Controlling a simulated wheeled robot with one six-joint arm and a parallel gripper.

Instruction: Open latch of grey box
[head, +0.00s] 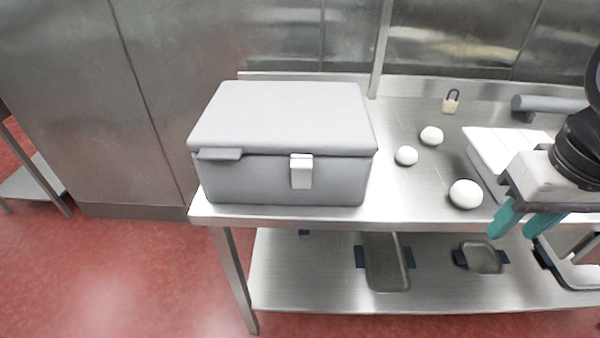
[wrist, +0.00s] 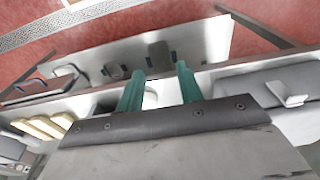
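The grey box (head: 260,178) stands on the left end of the steel table with its lid down. A white latch (head: 301,171) lies flat over the seam on its front, right of the middle. A grey tab (head: 219,154) juts from the front left of the lid. My gripper (head: 512,222) is at the right, in front of the table edge, well apart from the box. Its two teal fingers are spread with nothing between them. In the wrist view my gripper (wrist: 160,72) is open, and part of the grey box (wrist: 245,87) shows at the right with a pale protruding piece (wrist: 290,94).
Three white balls, one of them the nearest (head: 465,194), lie right of the box. A padlock (head: 451,102), a white slab (head: 486,160) and a grey cylinder (head: 550,103) are farther right. The lower shelf (head: 320,275) holds shallow pans. The floor before the table is clear.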

